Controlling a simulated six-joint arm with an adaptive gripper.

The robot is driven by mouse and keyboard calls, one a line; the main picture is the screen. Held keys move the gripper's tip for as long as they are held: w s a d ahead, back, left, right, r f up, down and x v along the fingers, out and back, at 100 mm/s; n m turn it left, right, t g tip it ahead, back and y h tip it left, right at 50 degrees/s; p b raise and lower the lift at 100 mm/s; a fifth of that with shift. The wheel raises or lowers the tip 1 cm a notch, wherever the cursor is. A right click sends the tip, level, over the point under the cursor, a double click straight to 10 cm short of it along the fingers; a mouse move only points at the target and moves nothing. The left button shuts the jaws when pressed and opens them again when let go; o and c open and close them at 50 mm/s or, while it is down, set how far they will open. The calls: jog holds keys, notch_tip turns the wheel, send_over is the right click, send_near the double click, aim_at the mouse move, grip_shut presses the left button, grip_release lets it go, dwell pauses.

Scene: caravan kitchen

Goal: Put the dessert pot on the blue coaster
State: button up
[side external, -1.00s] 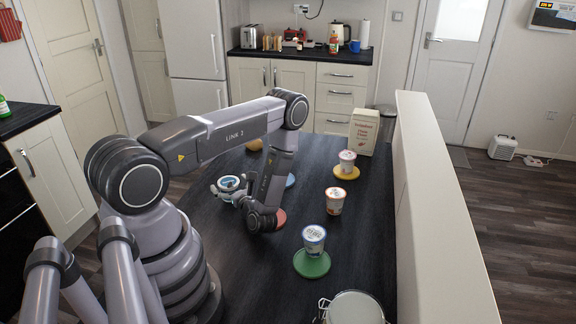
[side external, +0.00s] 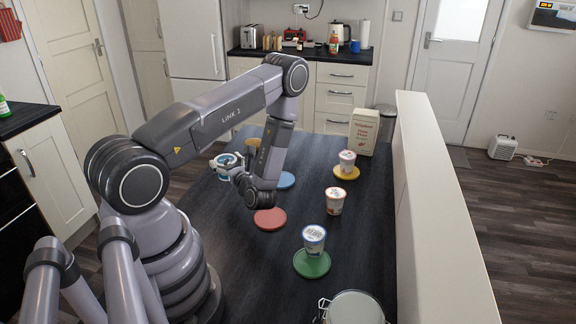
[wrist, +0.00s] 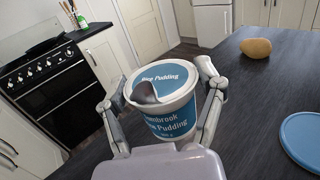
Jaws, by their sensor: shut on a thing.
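The dessert pot is a white and blue pudding pot (wrist: 163,105) held between the two fingers of my gripper (wrist: 160,92) in the wrist view. It looks upright and the fingers are shut on its sides. In the side external view the pot (side external: 226,160) and my gripper (side external: 229,166) are above the left part of the table, partly hidden by my arm. The blue coaster (side external: 286,180) lies flat on the table to the right of the pot. In the wrist view the blue coaster (wrist: 302,137) shows at the right edge, empty and apart from the pot.
A red coaster (side external: 270,219) is bare. A pot stands on the green coaster (side external: 312,264), another on the yellow coaster (side external: 346,173). An orange-labelled pot (side external: 335,201) stands between them. A potato-like item (wrist: 256,48), a carton (side external: 363,132) and a jar (side external: 353,307) are also on the table.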

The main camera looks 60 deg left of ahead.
jog(key=r, duration=0.1)
jog(key=w+d+r, duration=0.1)
jog(key=r, duration=0.1)
jog(key=shift+w+d+m+t, duration=0.2)
jog(key=shift+d+m+t, duration=0.1)
jog(key=shift+t, duration=0.1)
jog(key=w+d+r+m+t, duration=0.2)
jog(key=w+d+r+t, duration=0.15)
jog(key=d, duration=0.25)
send_over(281, 179)
notch_tip(281, 179, down, 10)
jog(key=shift+s+d+r, duration=0.1)
jog(key=shift+r, duration=0.05)
jog(key=shift+f, duration=1.65)
jog(key=o, duration=0.8)
jog(key=shift+f, duration=0.15)
